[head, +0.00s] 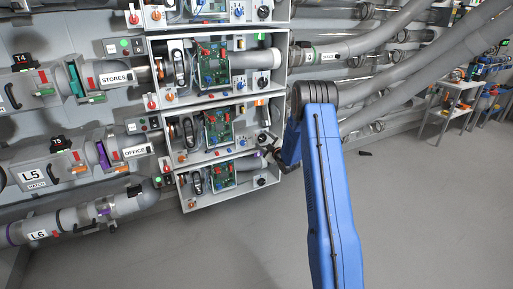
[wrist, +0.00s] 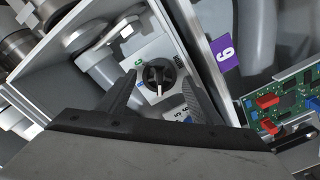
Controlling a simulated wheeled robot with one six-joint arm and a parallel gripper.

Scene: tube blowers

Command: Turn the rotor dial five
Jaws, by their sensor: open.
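A black round dial (wrist: 159,76) with a pale pointer mark sits on a light panel inside a compartment in the wrist view. Small coloured numbers are printed around it. My gripper (wrist: 160,84) is open, with one dark finger on each side of the dial; I cannot tell whether they touch it. In the head view, my gripper (head: 274,157) is small and partly hidden by my blue arm, at the right end of the lower cabinet bays. Black dials show at the right of the third bay (head: 262,138) and the bottom bay (head: 262,182).
A purple numbered label (wrist: 226,54) is on the compartment wall beside the dial. A green circuit board (wrist: 290,100) lies beyond that wall. Grey tubes (head: 400,75) run off to the right at the back. The floor (head: 430,220) at right is mostly clear.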

